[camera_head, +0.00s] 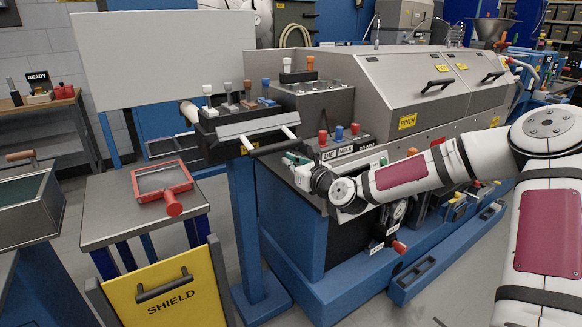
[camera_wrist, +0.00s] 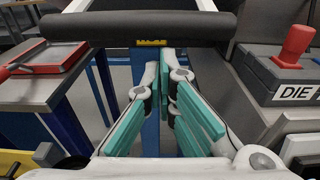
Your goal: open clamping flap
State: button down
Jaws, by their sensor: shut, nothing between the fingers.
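The clamping flap (camera_head: 258,125) is a pale grey plate on a dark box on a blue post. It carries a dark handle bar (camera_head: 269,149) on two light arms. The bar crosses the top of the wrist view (camera_wrist: 110,27). My gripper (camera_head: 291,158) is just right of the bar's near end in the head view. In the wrist view, my gripper (camera_wrist: 168,75) has its teal fingers together and empty, pointing toward the bar. The fingertips look just short of the bar; I cannot tell if they touch. Part of the flap lies out of the wrist view.
Right of the flap stands a machine with a grey hood (camera_head: 400,85) and a DIE control box (camera_head: 345,145). A red frame (camera_head: 150,193) lies on the left table (camera_head: 105,230). A yellow SHIELD panel (camera_head: 170,295) stands in front. A white board (camera_head: 165,55) rises behind.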

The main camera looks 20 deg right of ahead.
jog(key=shift+r, duration=0.1)
notch_tip(320, 180, up, 3)
jog(key=g+p, duration=0.1)
jog(key=p, duration=0.3)
jog(key=shift+f, duration=0.2)
jog(key=shift+w, duration=0.1)
